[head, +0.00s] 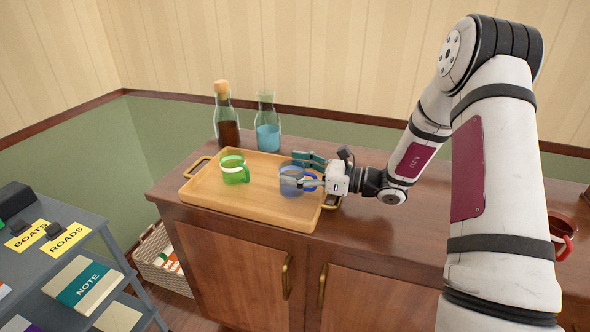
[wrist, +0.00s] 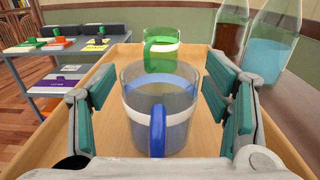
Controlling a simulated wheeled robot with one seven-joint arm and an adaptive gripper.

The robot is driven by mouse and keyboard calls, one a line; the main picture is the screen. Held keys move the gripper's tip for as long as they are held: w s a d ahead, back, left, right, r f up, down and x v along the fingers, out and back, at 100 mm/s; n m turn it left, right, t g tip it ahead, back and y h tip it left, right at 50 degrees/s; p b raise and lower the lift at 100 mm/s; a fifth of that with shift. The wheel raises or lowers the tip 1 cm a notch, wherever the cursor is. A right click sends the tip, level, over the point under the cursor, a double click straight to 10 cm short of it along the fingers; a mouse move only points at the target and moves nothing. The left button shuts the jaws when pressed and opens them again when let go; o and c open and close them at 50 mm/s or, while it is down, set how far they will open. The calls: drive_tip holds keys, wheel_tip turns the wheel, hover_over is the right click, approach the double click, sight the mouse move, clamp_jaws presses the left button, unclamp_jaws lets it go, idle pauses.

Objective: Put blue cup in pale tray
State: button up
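The blue cup (head: 291,181) is a clear bluish mug with a white band and a blue handle. It stands upright at the right end of the pale wooden tray (head: 232,205) on the cabinet top. My gripper (head: 300,172) is around the cup, with a finger on each side. In the wrist view the cup (wrist: 158,112) sits between the teal finger pads of my gripper (wrist: 160,105). Gaps show on both sides, so the gripper is open and the cup is not clasped.
A green cup (head: 234,169) stands in the tray's left part. A corked bottle (head: 227,125) and a carafe of blue liquid (head: 267,130) stand behind the tray. A red mug (head: 562,236) is far right. A grey shelf cart (head: 60,255) stands at left.

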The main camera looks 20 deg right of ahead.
drive_tip(key=shift+r, duration=0.3)
drive_tip(key=shift+r+p, duration=0.4)
drive_tip(key=shift+r, duration=0.1)
drive_tip(key=v, duration=1.2)
drive_tip(key=shift+f+p, duration=0.1)
drive_tip(key=shift+p, duration=0.25)
drive_tip(key=s+a+r+n+g+h, duration=0.2)
drive_tip(key=s+a+r+n+g, duration=0.35)
drive_tip(key=s+a+n, duration=0.2)
drive_tip(key=s+a+r+n+g+h, duration=0.2)
drive_tip(key=s+a+r+n+g, duration=0.35)
drive_tip(key=s+a, duration=0.3)
drive_tip(key=s+d+n+t+h, duration=0.1)
drive_tip(key=s+d+n+h, duration=0.1)
drive_tip(key=s+n+h, duration=0.3)
drive_tip(key=s+d+n+t+h, duration=0.1)
drive_tip(key=s+d+n+h, duration=0.2)
drive_tip(key=s, duration=1.1)
drive_tip(key=n+h, duration=0.2)
drive_tip(key=n, duration=0.2)
drive_tip(key=shift+d+h, duration=0.2)
drive_tip(key=shift+h, duration=0.2)
